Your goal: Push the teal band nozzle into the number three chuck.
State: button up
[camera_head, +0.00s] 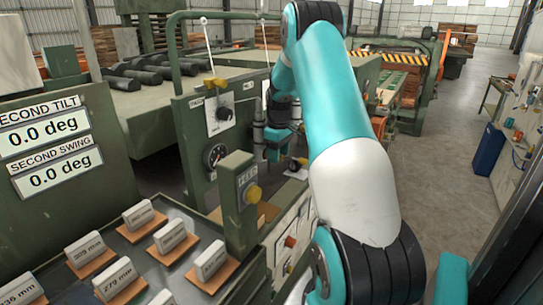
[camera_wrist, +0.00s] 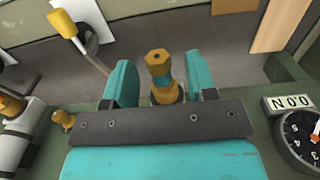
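In the wrist view my gripper (camera_wrist: 160,82) has its two teal fingers apart. A brass nozzle with a hexagonal end and a teal band (camera_wrist: 159,68) stands between them. A gap shows on each side of the nozzle, wider on the left, so the fingers do not look closed on it. The dark palm bar hides the ground below the nozzle. In the head view my gripper (camera_head: 278,143) is small, beside the green panel, and partly hidden by my arm. The nozzle cannot be made out there. No chuck can be identified by number in either view.
In the wrist view a grey cylinder with a brass end (camera_wrist: 15,135) and a small brass fitting (camera_wrist: 64,120) are at left. A gauge (camera_wrist: 302,140) with an upside-down "0.0 N" label is at right. A yellow-tipped lever (camera_wrist: 64,24) is at upper left.

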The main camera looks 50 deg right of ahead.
jog(key=shift+r+b, duration=0.45)
jog(key=shift+r, duration=0.15)
notch_tip(320, 180, up, 16)
jog(key=b, duration=0.4)
jog(key=shift+b, duration=0.4)
jog(key=shift+r, duration=0.1)
